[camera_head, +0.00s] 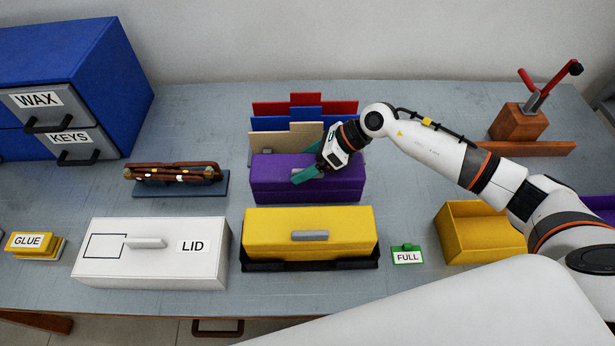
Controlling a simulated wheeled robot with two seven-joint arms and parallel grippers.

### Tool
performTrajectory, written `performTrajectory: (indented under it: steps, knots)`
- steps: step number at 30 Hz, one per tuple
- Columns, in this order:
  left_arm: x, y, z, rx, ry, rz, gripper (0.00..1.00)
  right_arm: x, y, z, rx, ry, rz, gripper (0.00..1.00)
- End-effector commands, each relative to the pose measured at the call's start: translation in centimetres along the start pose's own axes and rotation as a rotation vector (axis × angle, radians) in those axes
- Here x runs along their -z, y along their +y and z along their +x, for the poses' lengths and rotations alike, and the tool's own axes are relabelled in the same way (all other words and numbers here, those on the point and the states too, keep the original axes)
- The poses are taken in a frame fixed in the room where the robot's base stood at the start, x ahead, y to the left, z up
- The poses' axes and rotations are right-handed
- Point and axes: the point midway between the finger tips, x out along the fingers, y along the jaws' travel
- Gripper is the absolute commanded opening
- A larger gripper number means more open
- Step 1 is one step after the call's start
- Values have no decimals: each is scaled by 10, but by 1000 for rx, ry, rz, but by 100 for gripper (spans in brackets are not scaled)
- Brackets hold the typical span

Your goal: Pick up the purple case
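The purple case (340,185) is a long closed box near the middle of the table, in front of the upright coloured panels. My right gripper (309,163) reaches in from the right over the top of the case. Its green fingers are apart, with the nearer one low over the lid. The gripper hides part of the lid, and I cannot see the case's handle clearly or tell whether the fingers touch it. The case rests level on the table. My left gripper is not in view.
A yellow case (272,233) on a black tray (360,264) stands just in front. A white LID box (110,260) is at front left. Red (340,107), blue and tan panels stand close behind. A yellow open box (482,235) and green FULL tag (408,255) are to the right.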

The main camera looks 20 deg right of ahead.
Motion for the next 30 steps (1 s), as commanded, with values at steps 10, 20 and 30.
performTrajectory:
  steps: [10,20,30]
  knots:
    - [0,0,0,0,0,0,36,1,0,-1,-1,1,0,36]
    - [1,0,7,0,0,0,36,31,-9,-30,-4,4,-6,35]
    - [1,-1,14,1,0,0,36,67,-23,-66,-2,2,-2,35]
